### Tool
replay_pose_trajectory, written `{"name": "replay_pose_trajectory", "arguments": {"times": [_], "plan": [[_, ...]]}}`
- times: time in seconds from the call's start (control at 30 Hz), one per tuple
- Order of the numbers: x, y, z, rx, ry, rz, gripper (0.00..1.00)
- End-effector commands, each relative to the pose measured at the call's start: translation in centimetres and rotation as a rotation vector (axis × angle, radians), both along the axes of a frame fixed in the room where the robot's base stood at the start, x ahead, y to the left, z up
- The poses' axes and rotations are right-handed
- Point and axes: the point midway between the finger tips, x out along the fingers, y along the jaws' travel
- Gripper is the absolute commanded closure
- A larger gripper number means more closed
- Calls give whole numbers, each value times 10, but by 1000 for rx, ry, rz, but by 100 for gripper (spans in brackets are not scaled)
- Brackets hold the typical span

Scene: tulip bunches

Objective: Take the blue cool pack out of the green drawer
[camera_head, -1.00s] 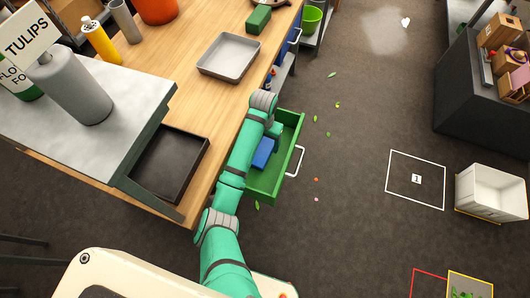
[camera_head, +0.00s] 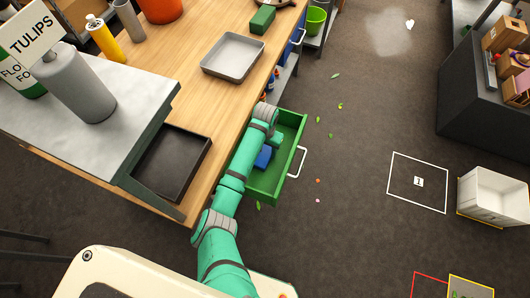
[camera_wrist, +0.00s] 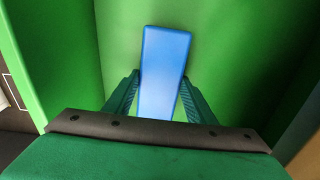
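The blue cool pack (camera_wrist: 165,60) lies in the open green drawer (camera_head: 290,140). In the head view the pack (camera_head: 263,158) is partly covered by my arm and gripper. My gripper (camera_wrist: 161,80) reaches down into the drawer. In the wrist view its two fingers stand on either side of the pack, with the fingertips very near the pack's long edges. The fingers look open around it; firm contact cannot be made out. The near end of the pack is hidden behind the gripper body. The head view shows the gripper (camera_head: 275,141) only in small part.
The drawer's green walls stand close around my gripper, and its white handle (camera_head: 298,163) faces the open floor on the right. The wooden table (camera_head: 190,90) borders the drawer on the left, with a grey tray (camera_head: 232,56) and a dark tray (camera_head: 172,163). The floor to the right is mostly clear.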

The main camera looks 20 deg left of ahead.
Motion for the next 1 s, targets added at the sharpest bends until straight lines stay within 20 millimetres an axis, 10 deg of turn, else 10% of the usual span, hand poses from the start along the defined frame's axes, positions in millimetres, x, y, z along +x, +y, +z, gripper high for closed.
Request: {"name": "replay_pose_trajectory", "arguments": {"times": [0.1,0.47,1.0], "plan": [[0,0,0,1,0,-1,80],[1,1,8,1,-2,1,81],[0,2,93,1,-2,3,81]]}}
